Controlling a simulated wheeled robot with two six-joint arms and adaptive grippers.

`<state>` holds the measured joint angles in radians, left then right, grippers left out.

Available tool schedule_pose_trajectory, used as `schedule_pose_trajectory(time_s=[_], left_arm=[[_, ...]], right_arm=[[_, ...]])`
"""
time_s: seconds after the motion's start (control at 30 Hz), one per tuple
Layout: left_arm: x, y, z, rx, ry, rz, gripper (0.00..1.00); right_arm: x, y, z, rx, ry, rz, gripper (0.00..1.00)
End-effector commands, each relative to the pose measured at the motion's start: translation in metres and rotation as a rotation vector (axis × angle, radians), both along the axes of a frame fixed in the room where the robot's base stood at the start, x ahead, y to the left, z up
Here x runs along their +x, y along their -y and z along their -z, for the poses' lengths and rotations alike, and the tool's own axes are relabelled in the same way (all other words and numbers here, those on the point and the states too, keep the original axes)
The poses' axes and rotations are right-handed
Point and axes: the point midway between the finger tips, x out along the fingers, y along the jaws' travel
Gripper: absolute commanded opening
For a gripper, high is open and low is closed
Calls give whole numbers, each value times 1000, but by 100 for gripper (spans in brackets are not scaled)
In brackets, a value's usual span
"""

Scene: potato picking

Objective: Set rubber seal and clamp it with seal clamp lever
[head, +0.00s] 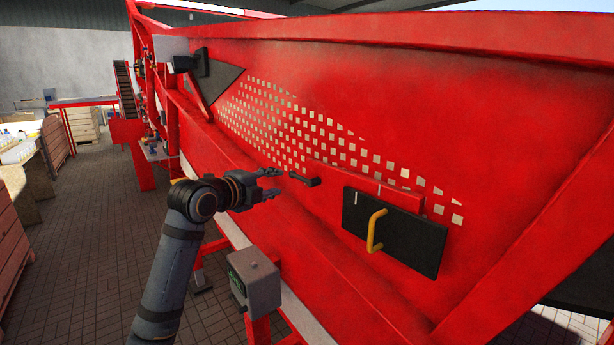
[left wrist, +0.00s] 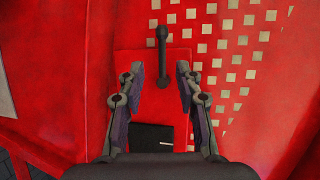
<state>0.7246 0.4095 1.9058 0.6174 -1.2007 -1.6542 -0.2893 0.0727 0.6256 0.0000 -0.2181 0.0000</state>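A short dark lever (head: 305,180), which looks like the seal clamp lever, is mounted on the red machine wall. It also shows in the left wrist view (left wrist: 162,55), on a raised red plate (left wrist: 128,58). My left gripper (head: 275,183) is open and empty, its fingertips just left of the lever. In the left wrist view its fingers (left wrist: 160,85) stand apart with the lever's lower end between their tips. A black panel (head: 418,245) with a yellow handle (head: 375,231) is to the right. I cannot make out a rubber seal. My right gripper is not in view.
The wall has a field of small pale square holes (head: 290,125). A grey box (head: 255,280) with a green display stands below my left gripper. The tiled floor (head: 90,240) to the left is open, with crates and a table at the far left.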

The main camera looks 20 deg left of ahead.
Motion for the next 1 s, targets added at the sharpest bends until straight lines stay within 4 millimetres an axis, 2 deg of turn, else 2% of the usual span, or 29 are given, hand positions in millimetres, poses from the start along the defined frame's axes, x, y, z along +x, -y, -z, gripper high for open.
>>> schedule_pose_trajectory(time_s=[0.17,0.37,0.5,0.63,0.8,1.0], left_arm=[[7,2,-1,-1,0,2,35],[44,13,4,-7,-3,2,35],[71,20,10,-5,-2,1,35],[90,24,15,-3,-1,-1,35],[99,27,19,-1,0,-1,35],[100,27,20,-1,0,-1,35]], right_arm=[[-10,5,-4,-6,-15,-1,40],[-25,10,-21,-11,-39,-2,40],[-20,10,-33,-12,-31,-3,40],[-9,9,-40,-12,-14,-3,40],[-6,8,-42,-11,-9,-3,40],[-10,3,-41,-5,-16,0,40]])
